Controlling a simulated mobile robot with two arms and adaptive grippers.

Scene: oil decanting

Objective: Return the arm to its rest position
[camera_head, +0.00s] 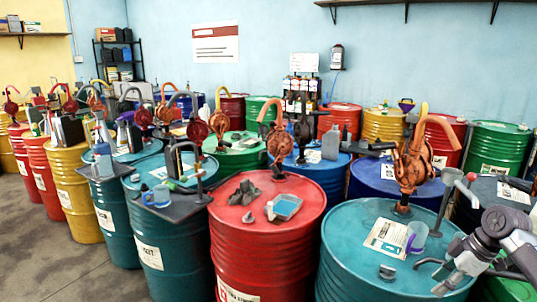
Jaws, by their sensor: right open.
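My right arm (508,232) comes in at the lower right edge. Its gripper (438,276) is open and looks empty, over the front right side of the teal barrel (350,262). A clear measuring cup with a purple handle (416,238) stands on that barrel's lid, left of and behind the gripper, apart from it. An orange hand pump (408,165) rises from the back of the same lid. My left gripper is not in view.
A small grey cap-like piece (387,272) and a paper sheet (385,238) lie on the teal lid. A red barrel (265,235) with a blue tray (286,206) stands to the left. Many barrels with pumps crowd behind. Open floor (40,250) shows at lower left.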

